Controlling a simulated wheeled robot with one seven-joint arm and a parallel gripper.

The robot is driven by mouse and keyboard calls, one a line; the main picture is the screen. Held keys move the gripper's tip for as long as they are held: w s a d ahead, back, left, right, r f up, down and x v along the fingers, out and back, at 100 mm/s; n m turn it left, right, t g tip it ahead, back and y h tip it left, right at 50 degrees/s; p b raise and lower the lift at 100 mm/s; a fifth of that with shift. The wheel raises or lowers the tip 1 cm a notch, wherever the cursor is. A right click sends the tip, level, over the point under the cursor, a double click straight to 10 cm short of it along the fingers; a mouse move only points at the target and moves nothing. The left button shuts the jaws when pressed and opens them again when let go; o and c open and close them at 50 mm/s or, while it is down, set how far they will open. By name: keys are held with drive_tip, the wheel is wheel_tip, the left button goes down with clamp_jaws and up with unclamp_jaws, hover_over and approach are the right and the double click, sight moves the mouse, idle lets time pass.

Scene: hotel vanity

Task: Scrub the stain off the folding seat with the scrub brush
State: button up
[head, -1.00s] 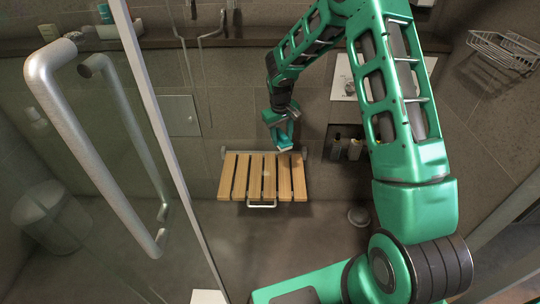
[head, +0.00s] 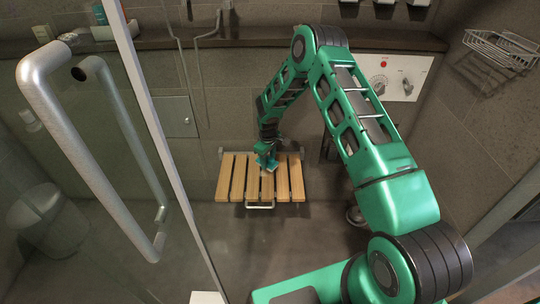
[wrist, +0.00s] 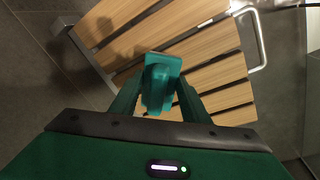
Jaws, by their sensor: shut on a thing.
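The folding seat (head: 283,180) is a wall-mounted panel of wooden slats, folded down level, with a pale metal loop at its front. My gripper (head: 265,153) is over the back middle of the seat. It is shut on a teal scrub brush (head: 266,163), which is at or just above the slats; contact cannot be told. In the wrist view the brush (wrist: 162,72) sits between the two fingers, with the slats (wrist: 195,50) behind it. No stain can be made out clearly; the brush and gripper cover part of the slats.
A glass door with a large metal handle (head: 85,140) stands on the left. A wire basket (head: 502,48) hangs on the right wall. A control panel (head: 390,77) is on the back wall. A bin (head: 45,217) stands behind the glass. The floor before the seat is clear.

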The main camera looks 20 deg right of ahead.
wheel_tip(320, 180, down, 5)
drive_tip(key=shift+r, duration=0.1)
drive_tip(key=shift+a+f, duration=0.2)
drive_tip(key=shift+f, duration=0.15)
drive_tip(key=shift+w+a+f, duration=0.1)
drive_tip(key=shift+w+a, duration=0.15)
drive_tip(key=shift+a, duration=0.65)
drive_tip(key=shift+w+a, duration=0.25)
drive_tip(key=shift+a, duration=0.65)
drive_tip(key=shift+d, duration=0.1)
drive_tip(key=shift+s+d, duration=0.3)
drive_tip(key=shift+d, duration=0.6)
drive_tip(key=shift+s+d, duration=0.25)
drive_tip(key=shift+d, duration=0.6)
drive_tip(key=shift+d+r, duration=0.15)
drive_tip(key=shift+r, duration=4)
